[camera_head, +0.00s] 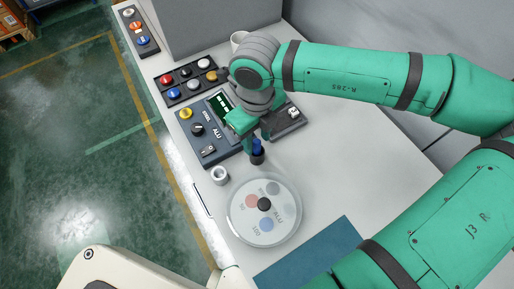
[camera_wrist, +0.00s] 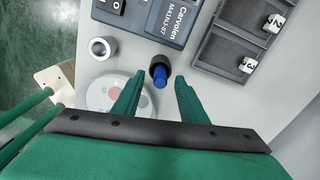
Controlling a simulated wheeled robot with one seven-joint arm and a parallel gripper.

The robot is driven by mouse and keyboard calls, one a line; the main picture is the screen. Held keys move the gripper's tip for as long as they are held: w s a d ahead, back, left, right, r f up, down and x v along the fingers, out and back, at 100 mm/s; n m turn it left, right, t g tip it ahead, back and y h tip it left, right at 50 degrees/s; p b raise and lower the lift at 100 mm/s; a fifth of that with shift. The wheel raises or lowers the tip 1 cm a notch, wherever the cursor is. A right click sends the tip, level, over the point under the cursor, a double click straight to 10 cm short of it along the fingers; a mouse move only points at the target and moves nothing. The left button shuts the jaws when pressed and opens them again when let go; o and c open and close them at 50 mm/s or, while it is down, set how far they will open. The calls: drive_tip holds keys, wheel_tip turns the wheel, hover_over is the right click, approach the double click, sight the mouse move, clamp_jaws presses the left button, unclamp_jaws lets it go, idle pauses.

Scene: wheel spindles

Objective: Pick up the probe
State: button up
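The probe (camera_head: 257,146) has a blue top and stands in a small dark round holder (camera_head: 258,158) on the light table, just in front of the grey device. In the wrist view the blue probe (camera_wrist: 160,77) shows between the two green fingers of my gripper (camera_wrist: 159,81). The fingers are apart, with a gap on each side of the probe. In the head view my gripper (camera_head: 251,133) points down over the probe. Its lower part is partly hidden, and I cannot tell the exact height of the fingertips.
The grey device (camera_head: 217,132) with screen, knob and switch stands behind. A metal ring (camera_head: 219,175) and a round disc (camera_head: 240,221) with coloured spots are near. A button panel (camera_head: 172,82), a blue mat (camera_head: 315,262) and a dark tray (camera_wrist: 219,54) with white dice lie around.

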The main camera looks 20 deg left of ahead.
drive_tip(key=shift+f, duration=0.7)
drive_tip(key=shift+c, duration=0.6)
clamp_jaws()
